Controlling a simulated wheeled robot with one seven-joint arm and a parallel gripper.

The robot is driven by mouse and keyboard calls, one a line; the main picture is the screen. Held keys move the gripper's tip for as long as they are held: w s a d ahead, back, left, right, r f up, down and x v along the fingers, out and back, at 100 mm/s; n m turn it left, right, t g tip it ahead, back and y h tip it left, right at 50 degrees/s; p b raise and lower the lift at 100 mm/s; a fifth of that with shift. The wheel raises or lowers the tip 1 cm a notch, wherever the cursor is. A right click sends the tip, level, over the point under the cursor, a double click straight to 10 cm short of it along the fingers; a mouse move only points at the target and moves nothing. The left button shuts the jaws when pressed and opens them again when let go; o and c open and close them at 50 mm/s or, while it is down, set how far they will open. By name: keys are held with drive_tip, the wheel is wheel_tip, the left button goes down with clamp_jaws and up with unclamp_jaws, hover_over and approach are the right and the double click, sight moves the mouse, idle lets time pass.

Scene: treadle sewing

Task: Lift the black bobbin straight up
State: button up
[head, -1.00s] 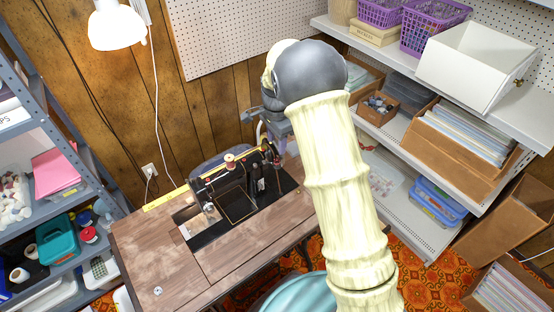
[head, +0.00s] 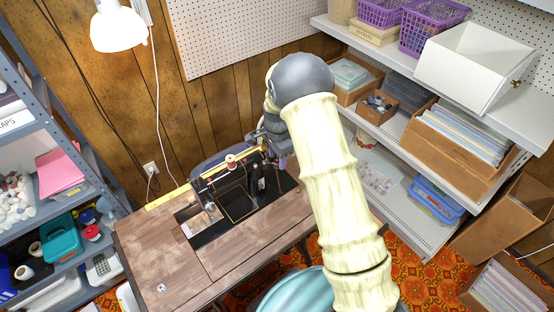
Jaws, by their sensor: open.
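I cannot make out the black bobbin for certain. The black sewing machine (head: 236,192) sits in the opening of the wooden sewing table (head: 225,248), with dark upright parts at its right end and a red-and-cream spool (head: 231,159) on top. My gripper (head: 267,150) is over the right end of the machine, pointing down and open. It is small in the picture and partly hidden by my arm, so I cannot tell what lies between its fingers. A small silvery round piece (head: 161,288) lies at the table's front left.
A yellow ruler (head: 168,198) lies along the table's back left edge. A shelf unit (head: 60,130) stands at left. Shelves with boxes and purple baskets (head: 430,25) stand at right. A white lamp (head: 118,28) hangs at upper left. The table's left part is mostly bare.

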drive_tip(key=shift+c, duration=0.5)
clamp_jaws()
wheel_tip(320, 180, up, 10)
drive_tip(key=b, duration=0.2)
idle(0.4)
idle(0.5)
drive_tip(key=shift+r+p, duration=0.95)
drive_tip(key=shift+r, duration=0.35)
